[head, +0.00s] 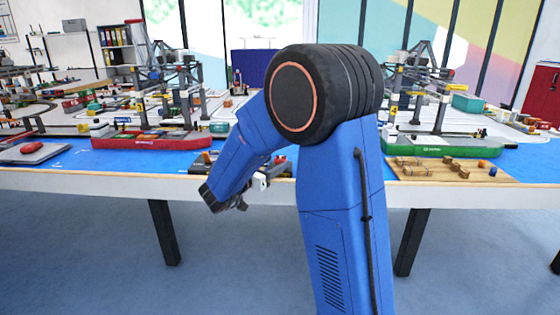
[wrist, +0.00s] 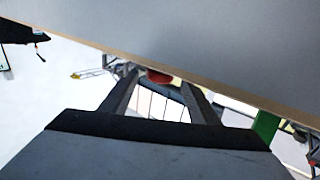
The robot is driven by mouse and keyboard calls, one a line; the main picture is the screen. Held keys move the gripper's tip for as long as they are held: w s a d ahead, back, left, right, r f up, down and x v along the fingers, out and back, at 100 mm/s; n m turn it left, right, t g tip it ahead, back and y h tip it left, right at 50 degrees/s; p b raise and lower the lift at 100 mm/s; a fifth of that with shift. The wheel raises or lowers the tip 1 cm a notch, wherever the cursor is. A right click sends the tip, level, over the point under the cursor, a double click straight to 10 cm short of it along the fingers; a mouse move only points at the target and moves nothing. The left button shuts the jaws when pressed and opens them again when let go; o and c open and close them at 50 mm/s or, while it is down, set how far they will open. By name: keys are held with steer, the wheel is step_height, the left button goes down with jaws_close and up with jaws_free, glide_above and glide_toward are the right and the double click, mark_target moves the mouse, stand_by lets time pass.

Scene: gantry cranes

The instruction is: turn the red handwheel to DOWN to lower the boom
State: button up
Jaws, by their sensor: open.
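My gripper (head: 240,205) hangs at the front edge of the table, low and left of my blue arm's elbow. In the wrist view its two fingers (wrist: 160,80) are spread apart with nothing held between them. A red rounded thing (wrist: 158,76), which looks like the red handwheel, shows beyond the fingertips, partly cut off by a grey panel edge. In the head view a small red part (head: 280,162) sits on a dark unit at the table edge, close to my gripper and partly behind my arm. The DOWN marking is not readable. I see no contact with the wheel.
The table's front edge (head: 110,178) runs across the view. A red ship (head: 150,141) with a gantry crane (head: 172,85) stands left, a green ship (head: 440,146) with another crane right. A wooden board (head: 425,174) with small blocks lies right. The floor in front is clear.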

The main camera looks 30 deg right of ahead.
mark_target(276, 162)
steer(key=shift+x, duration=1.95)
steer(key=c, duration=1)
